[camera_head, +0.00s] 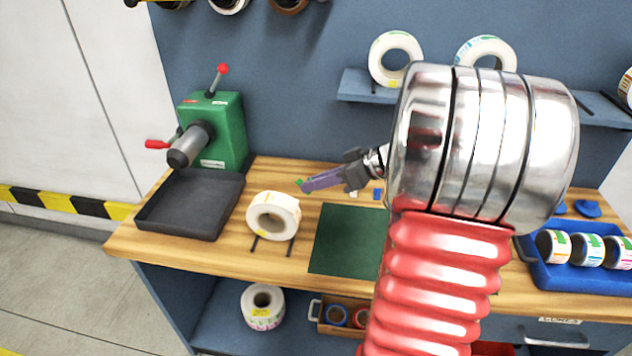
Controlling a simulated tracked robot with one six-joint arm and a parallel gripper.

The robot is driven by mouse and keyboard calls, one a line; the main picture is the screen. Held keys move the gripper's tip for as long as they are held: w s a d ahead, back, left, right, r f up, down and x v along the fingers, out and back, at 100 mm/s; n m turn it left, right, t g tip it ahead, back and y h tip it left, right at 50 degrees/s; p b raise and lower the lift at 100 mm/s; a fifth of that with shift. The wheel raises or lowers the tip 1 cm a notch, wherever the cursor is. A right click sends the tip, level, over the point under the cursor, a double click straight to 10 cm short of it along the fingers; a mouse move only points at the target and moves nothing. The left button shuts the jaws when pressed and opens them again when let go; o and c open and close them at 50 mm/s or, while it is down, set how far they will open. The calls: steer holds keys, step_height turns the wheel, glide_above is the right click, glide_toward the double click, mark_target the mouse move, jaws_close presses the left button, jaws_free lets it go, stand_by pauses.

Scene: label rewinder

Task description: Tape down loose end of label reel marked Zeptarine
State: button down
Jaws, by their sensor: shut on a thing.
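A white label reel (263,224) stands on two dark rails on the wooden bench, left of the green mat. No name can be read on it, and its loose end cannot be made out. My gripper (305,185) reaches in from the right, its purple fingers pointing left, just above and right of the reel. It is shut on a small green piece (299,182), probably tape, which shows at the fingertips. The piece appears apart from the reel. Small blue and pale pieces (377,194) lie on the bench behind the mat.
A green rewinder (224,125) with red-knobbed levers stands at the back left, behind an empty black tray (188,222). The green mat (345,240) is bare where visible. A blue crate (580,278) of reels is at right. A shelf (358,88) holds more reels. My arm hides the bench's right middle.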

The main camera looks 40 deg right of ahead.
mark_target(287, 203)
steer(key=shift+w+f, duration=0.1)
steer(key=shift+f, duration=0.1)
steer(key=shift+w+a+f, duration=0.45)
steer(key=shift+w+f, duration=0.1)
steer(key=shift+f, duration=0.4)
steer(key=shift+w+a+f, duration=0.5)
steer(key=shift+f, duration=0.5)
steer(key=shift+w+a+f, duration=0.45)
steer(key=shift+w+f, duration=0.1)
steer(key=shift+f, duration=0.4)
steer(key=shift+a+f, duration=0.1)
steer(key=shift+f, duration=0.1)
stand_by(0.5)
steer(key=c, duration=1.6)
jaws_free()
steer(key=shift+w, duration=0.1)
steer(key=shift+o, duration=0.2)
steer(key=v, duration=1.3)
steer(key=shift+s+r, duration=0.2)
steer(key=shift+s, duration=0.15)
steer(key=shift+s, duration=0.1)
